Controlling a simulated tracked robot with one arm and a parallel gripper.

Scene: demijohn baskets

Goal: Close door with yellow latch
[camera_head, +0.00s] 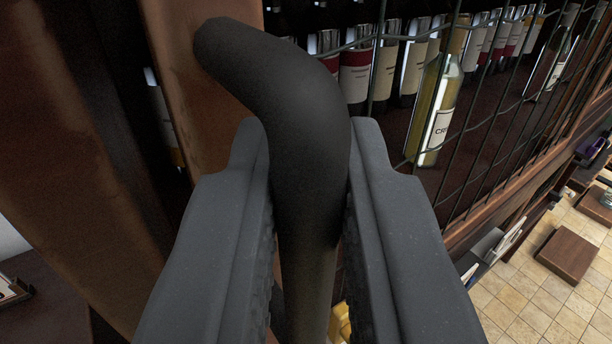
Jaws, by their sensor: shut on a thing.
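My gripper (308,190) is shut on a dark, curved door handle (270,75), one finger on each side of it. The handle bends at the top and meets a brown wooden door frame (170,60) on the left. The door has a dark wire grid (490,130) to the right of the handle. A small yellow piece (341,322) shows low between the fingers; it may be the latch, but most of it is hidden by my right finger.
Several wine bottles (384,70) stand in rows behind the wire grid, with a pale yellow bottle (437,100) nearest. Tiled floor (545,310) lies at the lower right, with a brown wooden block (567,255) on it. A dark wooden surface (45,300) is at the lower left.

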